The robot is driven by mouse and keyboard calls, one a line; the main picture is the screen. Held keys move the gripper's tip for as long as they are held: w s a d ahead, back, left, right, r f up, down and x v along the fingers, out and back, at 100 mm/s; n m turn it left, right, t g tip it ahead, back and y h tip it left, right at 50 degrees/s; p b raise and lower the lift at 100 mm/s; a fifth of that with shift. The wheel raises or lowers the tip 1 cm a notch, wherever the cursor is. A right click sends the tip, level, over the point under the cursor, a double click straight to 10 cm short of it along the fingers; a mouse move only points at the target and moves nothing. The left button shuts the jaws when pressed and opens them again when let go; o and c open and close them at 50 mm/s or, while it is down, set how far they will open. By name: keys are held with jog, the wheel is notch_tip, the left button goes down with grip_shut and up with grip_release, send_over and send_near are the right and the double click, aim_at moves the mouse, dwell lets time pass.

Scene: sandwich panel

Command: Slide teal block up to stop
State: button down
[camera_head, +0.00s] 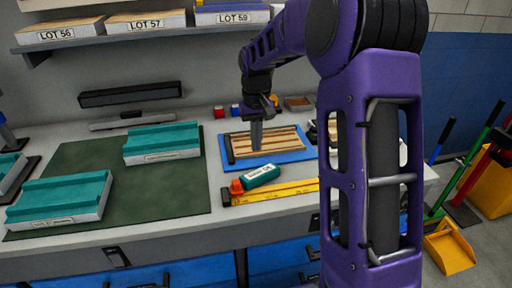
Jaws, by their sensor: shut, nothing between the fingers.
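A teal block (160,138) with a grey-white labelled base lies on the back right of the green mat (130,190). A second, similar teal block (60,195) lies at the mat's front left. I cannot tell which one the task names, nor read their labels. No part is clearly marked as the stop; a long black bar (130,94) and a grey bar (132,120) are at the back of the bench. My gripper (256,148) is shut and points down over the slatted wooden board (285,142), right of both blocks. I cannot tell whether its tips touch the board.
The wooden board lies on a blue mat (308,155). Small red and blue cubes stand behind. A shelf (120,37) with lot-labelled boards hangs above. The green mat's middle is clear.

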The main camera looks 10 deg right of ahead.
aim_at(258, 169)
notch_tip(258, 169, down, 8)
jog(key=shift+f+b, duration=0.15)
jog(key=shift+b, duration=0.35)
jog(key=shift+s, duration=1)
notch_tip(258, 169, up, 10)
jog(key=p, duration=0.7)
